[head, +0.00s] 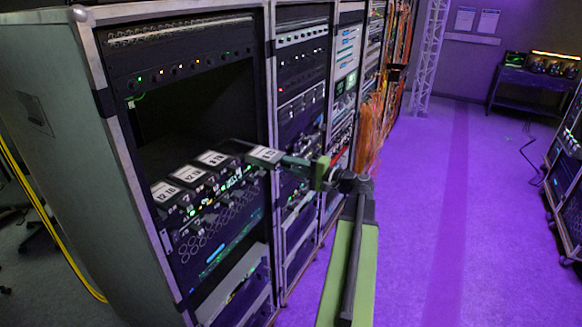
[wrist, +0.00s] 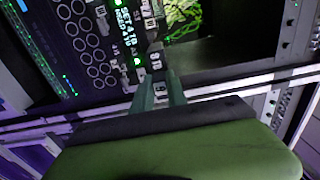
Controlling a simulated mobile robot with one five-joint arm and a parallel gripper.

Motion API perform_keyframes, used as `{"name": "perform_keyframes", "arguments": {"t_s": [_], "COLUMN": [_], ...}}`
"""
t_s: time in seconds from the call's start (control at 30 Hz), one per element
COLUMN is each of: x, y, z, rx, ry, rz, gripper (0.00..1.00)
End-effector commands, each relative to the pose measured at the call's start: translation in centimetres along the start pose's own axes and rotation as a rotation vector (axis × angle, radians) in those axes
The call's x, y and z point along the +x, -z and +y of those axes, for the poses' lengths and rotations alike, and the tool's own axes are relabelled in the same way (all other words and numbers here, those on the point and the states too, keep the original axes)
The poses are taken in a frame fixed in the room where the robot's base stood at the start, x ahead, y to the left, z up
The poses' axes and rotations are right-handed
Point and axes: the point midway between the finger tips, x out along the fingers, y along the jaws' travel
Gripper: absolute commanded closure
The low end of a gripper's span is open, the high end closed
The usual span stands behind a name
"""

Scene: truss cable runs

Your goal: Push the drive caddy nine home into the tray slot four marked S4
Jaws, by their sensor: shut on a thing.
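The drive caddy (head: 265,154) with a white label on top is at the right end of the row, and its number is too small to read. My gripper (head: 287,160) is shut on its front end. The caddy points into the rack, and I cannot tell how deep it sits in its slot. The drive tray (head: 215,212) holds several other labelled caddies (head: 188,175) to the left. In the wrist view my gripper's fingers (wrist: 160,92) are close together at the caddy's front (wrist: 155,62). The S4 mark is not readable.
The rack frame post (head: 270,100) stands close beside my gripper; its metal edge (wrist: 230,88) crosses the wrist view. Above the tray is a dark empty bay (head: 195,110). Orange cables (head: 370,125) hang farther along the racks. The purple floor (head: 450,200) at right is clear.

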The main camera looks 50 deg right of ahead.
Motion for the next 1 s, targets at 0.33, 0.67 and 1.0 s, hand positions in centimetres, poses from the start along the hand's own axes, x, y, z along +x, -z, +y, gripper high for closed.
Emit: {"name": "perform_keyframes", "arguments": {"t_s": [0.33, 0.67, 1.0], "x": [-0.05, -0.04, 0.83], "y": [-0.12, -0.1, -0.08], "z": [-0.08, -0.08, -0.08], "rx": [0.0, 0.0, 0.0], "ry": [0.002, 0.002, 0.002], "rz": [0.0, 0.001, 0.0], "gripper": [1.0, 1.0, 1.0]}}
